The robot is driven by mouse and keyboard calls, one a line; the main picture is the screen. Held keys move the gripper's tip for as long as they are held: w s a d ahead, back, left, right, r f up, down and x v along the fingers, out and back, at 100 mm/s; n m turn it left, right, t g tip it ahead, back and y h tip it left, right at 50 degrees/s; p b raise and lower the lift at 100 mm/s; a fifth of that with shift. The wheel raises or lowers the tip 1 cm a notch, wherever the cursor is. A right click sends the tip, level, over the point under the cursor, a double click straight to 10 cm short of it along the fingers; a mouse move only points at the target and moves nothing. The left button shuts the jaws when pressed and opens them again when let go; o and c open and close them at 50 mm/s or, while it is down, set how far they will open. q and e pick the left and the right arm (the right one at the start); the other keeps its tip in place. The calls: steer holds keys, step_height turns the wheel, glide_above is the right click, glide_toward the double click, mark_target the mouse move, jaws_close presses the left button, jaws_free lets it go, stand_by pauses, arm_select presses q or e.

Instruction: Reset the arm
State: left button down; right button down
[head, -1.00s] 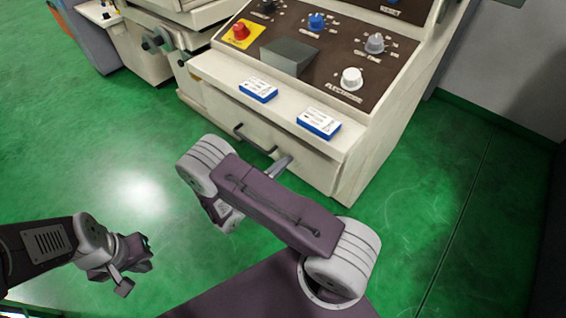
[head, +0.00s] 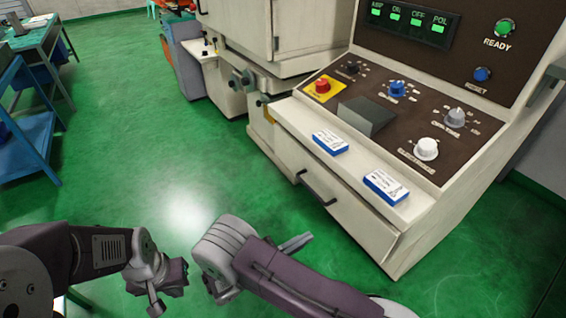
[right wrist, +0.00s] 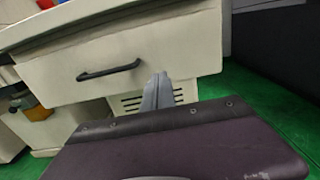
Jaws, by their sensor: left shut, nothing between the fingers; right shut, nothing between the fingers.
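My left gripper (head: 168,279) is in the lower left of the head view, shut and empty over the green floor. My right arm crosses the bottom middle of the head view. The grey tip of my right gripper (head: 298,243) shows past the arm link, in front of the machine cabinet, and the rest of it is hidden. In the right wrist view the right gripper (right wrist: 158,92) is shut and empty, pointing toward the cabinet's drawer front (right wrist: 130,65). A gap to the cabinet cannot be judged there.
The control cabinet has a dark panel (head: 440,105) with a red button (head: 322,85) and several knobs. Two blue-white boxes (head: 331,142) (head: 386,186) lie on its ledge. A blue workbench (head: 30,125) stands at left. Open green floor (head: 120,150) lies between.

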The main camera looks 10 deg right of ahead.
steer(key=w+d+r+m+g+p, duration=0.1)
steer(key=d+r+m+g+p, duration=0.5)
steer(key=r, duration=0.6)
steer(key=s+d+r+m+g+y+p, duration=0.45)
steer(key=s+d+r+m+y, duration=0.2)
steer(key=s+m+y, duration=0.35)
steer(key=a+f+m+t+y, duration=0.2)
steer(key=a+m+t+y, duration=0.1)
steer(key=a, duration=0.2)
steer(key=w+a+f+m+t+y, duration=0.1)
steer(key=a+f+m+t+y, duration=0.1)
steer(key=a+m+t+y, duration=0.1)
steer(key=shift+a+y+p, duration=0.4)
steer(key=shift+a+y, duration=0.2)
steer(key=shift+a, duration=0.8)
